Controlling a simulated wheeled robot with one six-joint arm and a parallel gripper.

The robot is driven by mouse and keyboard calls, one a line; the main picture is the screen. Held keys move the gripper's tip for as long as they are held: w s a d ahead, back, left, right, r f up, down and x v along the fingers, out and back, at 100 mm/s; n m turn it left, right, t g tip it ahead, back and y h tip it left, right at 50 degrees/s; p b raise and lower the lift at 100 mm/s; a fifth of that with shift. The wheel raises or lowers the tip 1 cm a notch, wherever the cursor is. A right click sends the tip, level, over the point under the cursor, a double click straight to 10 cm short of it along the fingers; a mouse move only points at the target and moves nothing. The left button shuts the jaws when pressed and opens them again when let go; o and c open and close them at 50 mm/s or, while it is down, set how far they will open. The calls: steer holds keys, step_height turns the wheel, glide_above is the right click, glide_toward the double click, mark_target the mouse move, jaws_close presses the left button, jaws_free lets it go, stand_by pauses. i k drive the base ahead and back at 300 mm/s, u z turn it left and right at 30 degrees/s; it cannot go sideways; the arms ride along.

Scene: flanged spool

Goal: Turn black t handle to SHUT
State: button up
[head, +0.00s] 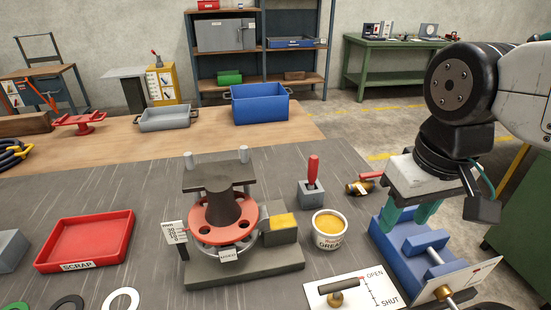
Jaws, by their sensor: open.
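The black T handle (338,286) sits on a brass stem on a white plate (366,301) at the bottom of the head view. Its bar lies nearly level in the picture, its right end tipped slightly up toward the OPEN end of the printed scale. SHUT is printed lower on the plate. A small red mark shows near OPEN. My gripper (409,216), with teal fingers, is open and points down, above and to the right of the handle, apart from it. It is over or just behind the blue vise; its fingertips are partly hard to make out.
The blue vise (393,240) stands right of the handle, with another white plate (458,279) and brass knob. A grease tub (329,229) stands behind the handle. The spool fixture (262,278) is to the left, the red scrap tray (85,240) farther left.

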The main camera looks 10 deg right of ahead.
mark_target(336, 288)
steer(key=k, duration=0.5)
steer(key=z, duration=1.55)
steer(key=k, duration=1.25)
steer(key=u, duration=1.5)
steer(key=i, duration=0.5)
